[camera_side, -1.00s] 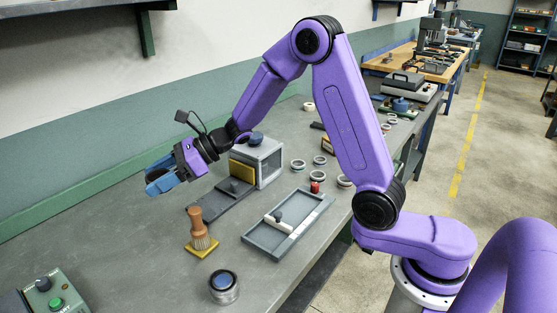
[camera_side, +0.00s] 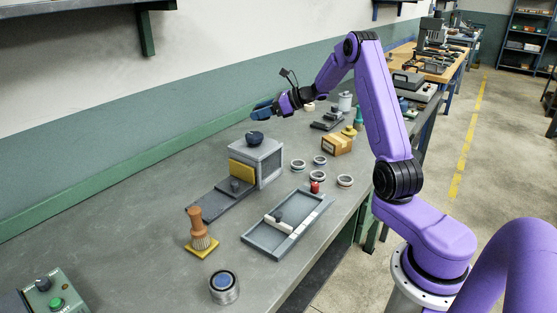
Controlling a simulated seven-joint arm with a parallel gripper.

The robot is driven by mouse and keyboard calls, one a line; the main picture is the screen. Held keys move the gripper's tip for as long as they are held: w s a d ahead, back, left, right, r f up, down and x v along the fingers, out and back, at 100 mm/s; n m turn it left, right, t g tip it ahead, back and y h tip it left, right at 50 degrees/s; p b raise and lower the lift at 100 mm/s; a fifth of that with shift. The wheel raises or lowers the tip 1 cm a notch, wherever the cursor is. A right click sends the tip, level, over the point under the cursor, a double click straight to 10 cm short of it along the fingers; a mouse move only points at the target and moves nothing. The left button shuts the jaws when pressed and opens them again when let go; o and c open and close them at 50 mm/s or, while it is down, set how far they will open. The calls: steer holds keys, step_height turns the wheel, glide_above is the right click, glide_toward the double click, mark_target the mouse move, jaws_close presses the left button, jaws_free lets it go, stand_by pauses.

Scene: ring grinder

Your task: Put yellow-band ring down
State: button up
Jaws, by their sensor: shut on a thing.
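Several rings lie on the bench right of the box: one at the left (camera_side: 298,165), one at the back (camera_side: 320,160), one at the right (camera_side: 345,181). Their band colours are too small to tell surely.
The grey box (camera_side: 268,165) has a yellow pad and a dark slide in front. A shallow grey tray (camera_side: 262,243), a brush (camera_side: 199,230), a round pot (camera_side: 223,288) and a cardboard box (camera_side: 337,145) stand on the bench.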

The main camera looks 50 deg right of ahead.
steer(key=s+d+f+m, duration=0.1)
steer(key=s+d, duration=0.1)
steer(key=d, duration=0.5)
steer(key=shift+t+h, duration=0.3)
steer(key=shift+h, duration=0.2)
steer(key=f, duration=1.2)
steer(key=shift+w+a+f, duration=0.1)
steer(key=shift+a+f, duration=0.1)
steer(key=shift+f, duration=2.3)
steer(key=shift+f, duration=0.1)
steer(key=o, duration=1.2)
steer(key=v, duration=1.2)
